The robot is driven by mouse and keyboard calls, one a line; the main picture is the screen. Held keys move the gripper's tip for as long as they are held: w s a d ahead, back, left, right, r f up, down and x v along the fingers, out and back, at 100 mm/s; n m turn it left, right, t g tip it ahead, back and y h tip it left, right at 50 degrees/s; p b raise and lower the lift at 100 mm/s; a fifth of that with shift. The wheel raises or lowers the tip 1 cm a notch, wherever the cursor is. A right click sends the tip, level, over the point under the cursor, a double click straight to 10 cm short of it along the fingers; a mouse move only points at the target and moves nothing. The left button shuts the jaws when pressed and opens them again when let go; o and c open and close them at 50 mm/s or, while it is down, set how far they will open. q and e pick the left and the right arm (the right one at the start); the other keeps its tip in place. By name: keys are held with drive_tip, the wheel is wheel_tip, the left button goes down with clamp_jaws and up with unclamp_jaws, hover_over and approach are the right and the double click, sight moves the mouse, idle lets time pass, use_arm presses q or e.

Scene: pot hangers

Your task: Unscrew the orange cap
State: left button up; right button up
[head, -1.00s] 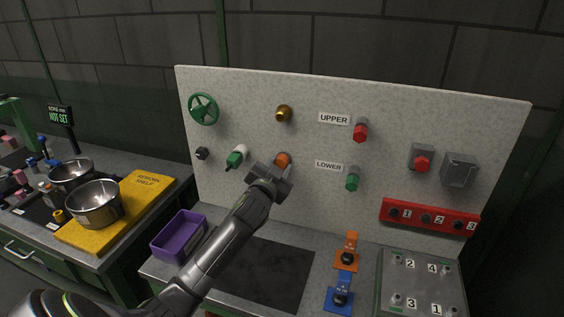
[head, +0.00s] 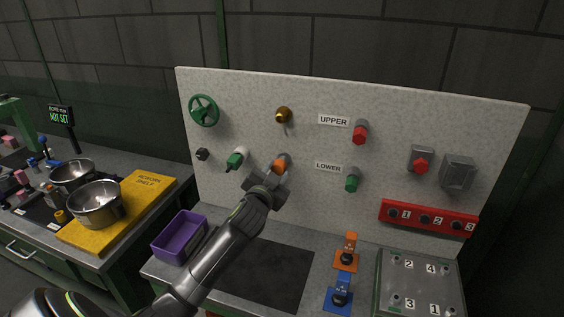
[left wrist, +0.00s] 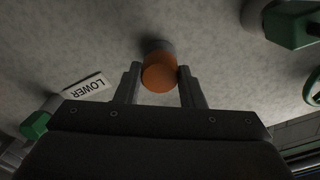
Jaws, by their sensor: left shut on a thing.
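The orange cap (head: 281,162) is on the upright speckled panel (head: 320,95), left of the LOWER label (head: 328,167). In the left wrist view the cap (left wrist: 160,76) shows its round orange face, with a grey cylindrical part behind it against the panel. My left gripper (head: 276,173) is in front of and just below the cap in the head view. Its two fingers (left wrist: 158,84) stand on either side of the cap and are shut on it. The gripper partly hides the cap in the head view. My right gripper is not in view.
A brass knob (head: 283,115) is above the cap. A green-tipped fitting (head: 236,159) and a green handwheel (head: 203,110) are to the left. A green knob (head: 352,182) is to the right. A purple bin (head: 180,236) stands on the bench below left.

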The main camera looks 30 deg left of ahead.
sight(277, 171)
use_arm(q)
drive_tip(key=shift+s+d, duration=0.1)
drive_tip(key=shift+s, duration=0.4)
drive_tip(key=shift+p+v, duration=0.6)
drive_tip(key=shift+v, duration=0.2)
drive_tip(key=shift+s+d+r, duration=0.1)
drive_tip(key=shift+s+d, duration=0.05)
drive_tip(key=shift+s, duration=0.45)
drive_tip(key=shift+w, duration=0.1)
